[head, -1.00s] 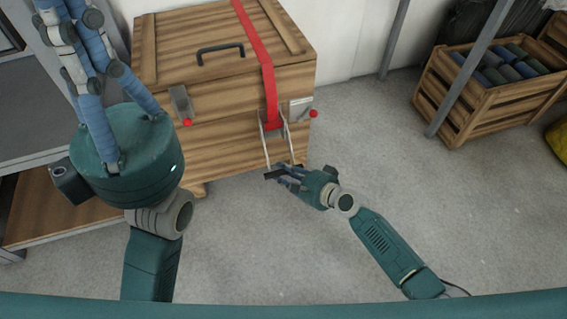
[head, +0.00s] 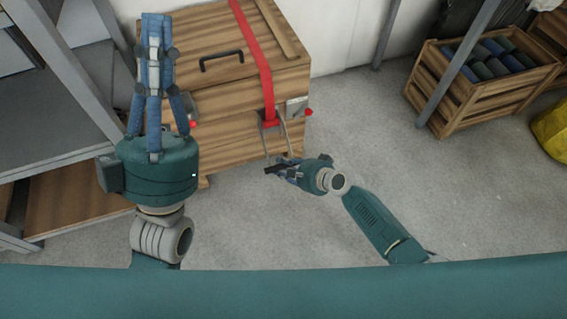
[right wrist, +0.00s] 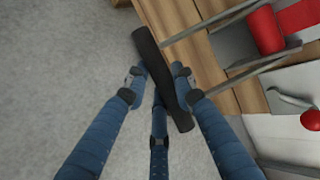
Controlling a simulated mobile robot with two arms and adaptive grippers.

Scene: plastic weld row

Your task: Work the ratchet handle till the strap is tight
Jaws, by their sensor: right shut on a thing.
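The red strap (head: 252,48) runs over the wooden crate (head: 220,95) and down its front to the ratchet (head: 271,124), where a red roll of strap (right wrist: 265,30) shows in the right wrist view. The ratchet handle's two metal side arms reach outward and down from the crate front to a black grip bar (right wrist: 160,75). My right gripper (head: 280,167) is shut on this bar; its blue fingers (right wrist: 158,88) lie on both sides of it. My left gripper (head: 155,35) is empty, its long fingers extended upward in front of the crate's left side.
Metal latches with red knobs (head: 308,112) sit on the crate's front. A shelf rack (head: 60,85) stands at left. A slatted crate of rolls (head: 480,90) and a metal post (head: 462,65) are at right. Floor between is clear.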

